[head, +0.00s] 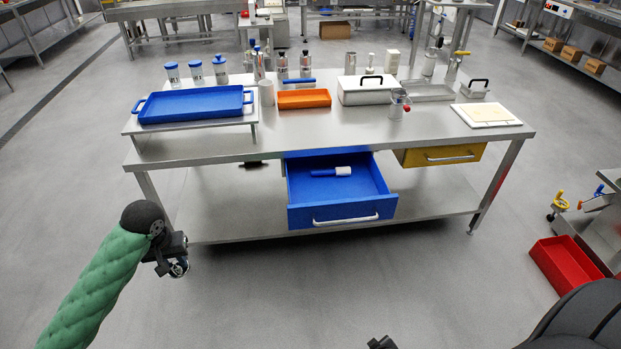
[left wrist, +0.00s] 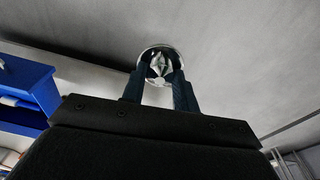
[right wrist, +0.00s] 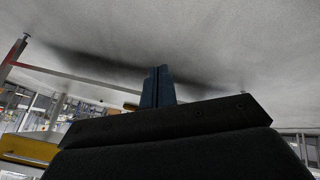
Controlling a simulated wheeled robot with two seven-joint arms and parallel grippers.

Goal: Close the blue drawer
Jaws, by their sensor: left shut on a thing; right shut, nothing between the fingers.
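The blue drawer (head: 343,196) hangs under the steel table and is pulled out toward me. It has a silver bar handle (head: 345,220) on its front, and a blue-and-white tool (head: 331,172) lies inside. Its corner also shows at the left of the left wrist view (left wrist: 25,85). My left gripper (head: 178,267) is left of the drawer and apart from it. It is shut on a small round shiny metal thing (left wrist: 160,62). My right gripper (right wrist: 158,72) is shut and empty; in the head view only a dark bit shows at the bottom edge.
The steel table (head: 330,145) carries a blue tray (head: 195,105), an orange tray (head: 304,98), a white lidded box (head: 367,92) and bottles. A yellow drawer (head: 440,155) right of the blue one is shut. A red bin (head: 566,266) stands at right. The floor before the table is clear.

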